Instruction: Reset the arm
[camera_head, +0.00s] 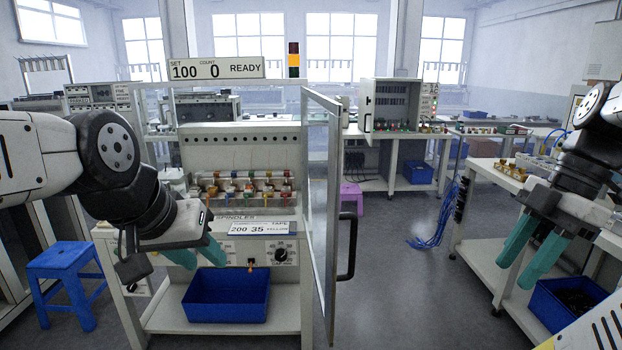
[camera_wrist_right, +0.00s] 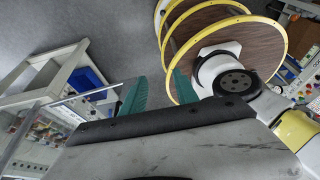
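My left gripper (camera_head: 205,264) hangs in front of the spindle machine (camera_head: 240,150), above the blue bin (camera_head: 226,297) on its lower shelf. Its teal fingers are apart with nothing visible between them. My right gripper (camera_head: 514,272) points down at the right, beside the side bench (camera_head: 488,215). Its teal fingers are spread and empty. They also show apart in the right wrist view (camera_wrist_right: 158,92). Both arms are bent and raised at the sides of the head view.
A glass door (camera_head: 321,190) with a black handle stands open at the machine's right. Blue cables (camera_head: 433,232) hang near the bench, with another blue bin (camera_head: 550,305) below. A blue stool (camera_head: 65,270) stands left. A large yellow-rimmed reel (camera_wrist_right: 215,40) shows in the right wrist view.

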